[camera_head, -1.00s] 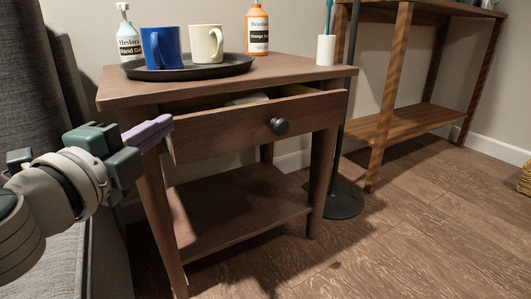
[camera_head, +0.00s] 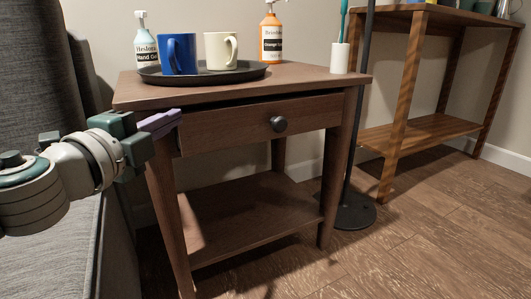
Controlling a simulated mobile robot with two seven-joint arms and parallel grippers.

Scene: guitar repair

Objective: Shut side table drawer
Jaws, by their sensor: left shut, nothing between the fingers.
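The side table (camera_head: 345,80) is dark brown wood with a lower shelf and stands in the middle of the head view. Its drawer (camera_head: 230,126) has a dark round knob (camera_head: 278,124). A thin dark gap shows above the drawer front, which looks nearly flush with the table; the inside of the drawer is hidden. My left gripper (camera_head: 176,116), with purple fingers, is shut and empty. Its fingertips are at the left end of the drawer front; whether they touch it I cannot tell. My right gripper is not in view.
On the tabletop are a black tray (camera_head: 255,72) with a blue mug (camera_head: 180,54) and a cream mug (camera_head: 221,51), two pump bottles and a white cup (camera_head: 340,58). A grey sofa (camera_head: 50,245) stands at left. A lamp pole and wooden shelf (camera_head: 425,132) are at right.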

